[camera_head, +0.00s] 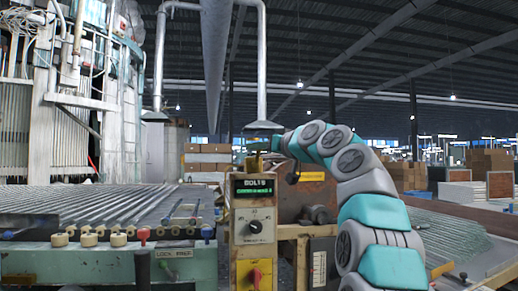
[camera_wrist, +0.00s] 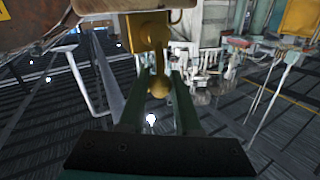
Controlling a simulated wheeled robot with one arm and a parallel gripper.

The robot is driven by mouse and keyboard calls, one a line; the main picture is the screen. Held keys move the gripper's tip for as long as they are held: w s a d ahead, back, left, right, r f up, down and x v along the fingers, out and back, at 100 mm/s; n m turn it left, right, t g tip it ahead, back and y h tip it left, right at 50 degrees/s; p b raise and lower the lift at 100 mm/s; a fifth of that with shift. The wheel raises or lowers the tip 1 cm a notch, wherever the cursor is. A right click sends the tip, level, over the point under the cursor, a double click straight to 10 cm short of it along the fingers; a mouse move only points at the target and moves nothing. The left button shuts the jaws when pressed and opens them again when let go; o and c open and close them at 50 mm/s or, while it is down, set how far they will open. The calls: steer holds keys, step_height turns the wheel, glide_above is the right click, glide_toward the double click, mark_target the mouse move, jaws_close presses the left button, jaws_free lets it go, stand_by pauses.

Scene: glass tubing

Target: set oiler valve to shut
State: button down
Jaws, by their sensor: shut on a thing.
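In the wrist view, a yellow-brass valve (camera_wrist: 148,33) hangs from a brown part at the top, with a rounded handle (camera_wrist: 159,86) reaching down from it. My gripper (camera_wrist: 163,90) has its two dark green fingers on either side of this handle and is shut on it. In the head view, my gripper (camera_head: 267,144) is at the end of the teal and grey arm, above the control box. The valve there is small and mostly hidden by the gripper, so its setting cannot be read.
A control box (camera_head: 235,225) with a lit display and dial stands below my gripper. A yellow plate with a red switch (camera_head: 256,277) is under it. Rows of glass tubing (camera_head: 100,205) lie behind; more tubing is at right.

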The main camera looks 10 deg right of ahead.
steer(key=shift+f, duration=0.15)
steer(key=shift+d+f+m+t+b, duration=0.25)
steer(key=shift+d+m+t+b, duration=0.2)
steer(key=shift+m+b, duration=0.6)
steer(key=shift+d+f+m+t+h+b, duration=0.65)
steer(key=shift+m+t+h+b, duration=0.7)
steer(key=shift+m, duration=1.7)
steer(key=shift+d+f+m+t+h+b, duration=0.65)
steer(key=shift+m+b, duration=1.15)
steer(key=shift+m, duration=1.25)
steer(key=shift+d+f+m+t+h+b, duration=0.65)
steer(key=shift+m+t+h+b, duration=0.8)
steer(key=shift+m, duration=1.6)
steer(key=shift+a+f, duration=0.2)
steer(key=c, duration=0.6)
jaws_free()
steer(key=shift+r+y, duration=0.15)
steer(key=shift+y, duration=0.2)
